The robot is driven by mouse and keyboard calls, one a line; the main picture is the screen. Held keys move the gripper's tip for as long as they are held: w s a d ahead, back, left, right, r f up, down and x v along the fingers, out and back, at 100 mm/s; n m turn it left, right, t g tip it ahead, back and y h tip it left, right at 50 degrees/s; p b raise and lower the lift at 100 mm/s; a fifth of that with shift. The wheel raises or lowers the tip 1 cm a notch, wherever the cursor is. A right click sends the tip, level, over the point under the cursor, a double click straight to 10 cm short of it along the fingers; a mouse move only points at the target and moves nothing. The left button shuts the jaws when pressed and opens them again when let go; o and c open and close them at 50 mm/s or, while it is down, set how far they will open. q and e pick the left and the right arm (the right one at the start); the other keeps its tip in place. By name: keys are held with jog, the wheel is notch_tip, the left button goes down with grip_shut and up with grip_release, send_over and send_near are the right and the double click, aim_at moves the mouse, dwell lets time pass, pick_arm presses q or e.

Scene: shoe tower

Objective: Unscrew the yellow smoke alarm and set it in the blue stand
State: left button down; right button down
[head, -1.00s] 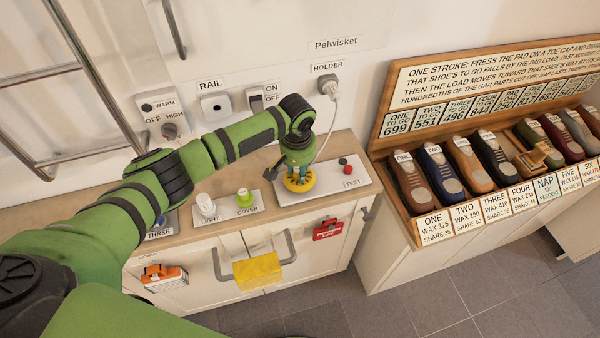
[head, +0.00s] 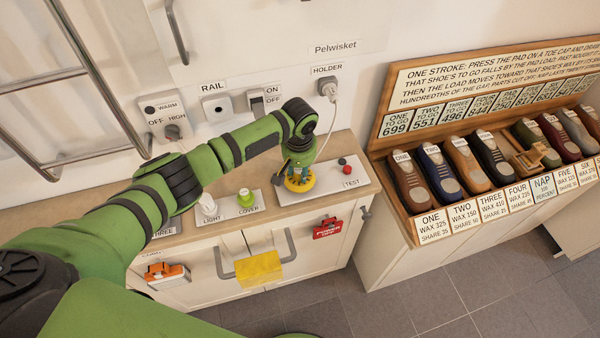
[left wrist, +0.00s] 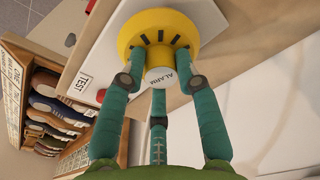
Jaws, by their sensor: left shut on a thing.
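The yellow smoke alarm (head: 299,183) is at the white plate marked TEST on the counter. In the left wrist view the alarm (left wrist: 140,22) shows as a round yellow body with dark slots and a white cap marked ALARM. My left gripper (head: 300,166) is over it, pointing down. Its teal fingers (left wrist: 160,60) close around the alarm's middle. I cannot tell whether the alarm is still seated on the plate. I cannot make out the blue stand; my left arm covers part of the counter's left end. My right gripper is out of view.
A green cover (head: 245,198) and a white light (head: 208,206) stand on the counter left of the alarm. A white cord hangs from the wall plug (head: 329,90). The shoe rack (head: 410,233) stands at the right.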

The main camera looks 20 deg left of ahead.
aim_at(300, 170)
pick_arm(q)
jog(key=shift+w+d+r+n+p, duration=0.1)
jog(key=shift+r+n+p, duration=0.05)
jog(key=shift+n+p, duration=1.35)
jog(key=shift+n, duration=0.4)
jog(key=shift+r+p, duration=0.35)
jog(key=shift+r, duration=0.1)
jog(key=shift+r, duration=1.15)
